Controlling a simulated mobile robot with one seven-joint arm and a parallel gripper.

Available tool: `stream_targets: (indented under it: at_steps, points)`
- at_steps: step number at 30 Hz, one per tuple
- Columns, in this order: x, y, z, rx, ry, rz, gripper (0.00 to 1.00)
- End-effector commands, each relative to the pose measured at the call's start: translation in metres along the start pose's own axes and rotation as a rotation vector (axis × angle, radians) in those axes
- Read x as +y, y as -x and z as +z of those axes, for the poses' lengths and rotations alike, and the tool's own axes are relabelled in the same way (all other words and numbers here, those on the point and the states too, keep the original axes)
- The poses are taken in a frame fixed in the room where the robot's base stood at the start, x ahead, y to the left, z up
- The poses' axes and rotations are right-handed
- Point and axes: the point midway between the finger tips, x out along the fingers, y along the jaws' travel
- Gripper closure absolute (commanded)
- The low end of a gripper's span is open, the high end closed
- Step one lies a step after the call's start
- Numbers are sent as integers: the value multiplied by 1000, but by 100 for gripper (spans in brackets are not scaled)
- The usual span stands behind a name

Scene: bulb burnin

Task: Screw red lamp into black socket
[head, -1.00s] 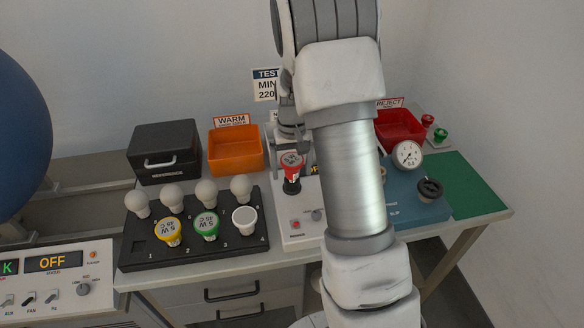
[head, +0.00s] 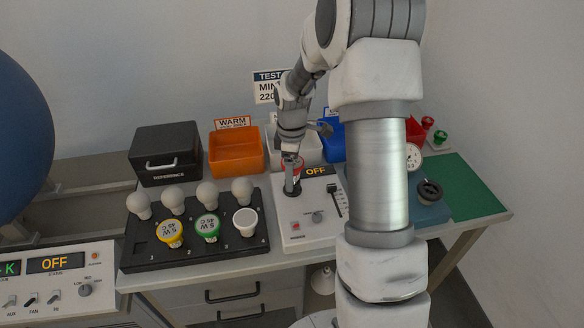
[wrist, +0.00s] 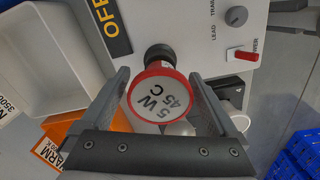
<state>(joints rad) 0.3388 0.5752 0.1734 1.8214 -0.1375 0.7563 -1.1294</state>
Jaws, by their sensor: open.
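The red lamp (head: 297,166) stands on the black socket (head: 291,188) of the white test unit; how far it is screwed in cannot be told. In the wrist view, the lamp's red-rimmed round face (wrist: 158,97), marked 5 W 45 C, faces the camera. The dark socket (wrist: 160,55) shows just beyond it. My gripper (wrist: 159,77) is open, with one finger on each side of the lamp and close to its rim; contact cannot be made out. In the head view my gripper (head: 290,158) covers part of the lamp from above.
The white unit (head: 310,212) has an OFF display, a slider, a knob and a red switch. On the left is a black rack (head: 150,254) with several bulbs and yellow, green and white lamps. Behind are an orange bin (head: 236,155), white and blue bins, and a black case (head: 166,152).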

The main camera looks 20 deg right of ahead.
Motion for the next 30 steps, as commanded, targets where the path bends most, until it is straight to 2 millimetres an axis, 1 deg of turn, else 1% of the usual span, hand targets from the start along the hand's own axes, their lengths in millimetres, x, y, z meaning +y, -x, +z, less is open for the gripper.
stream_targets:
  at_steps: [1,12,15,19,30]
  points:
    - [0,3,0,2,64,-1,5]
    - [-2,4,0,2,600,-3,5]
    - [-2,3,0,2,707,-2,5]
    - [-1,1,0,1,762,0,5]
    - [-2,1,0,0,761,-1,5]
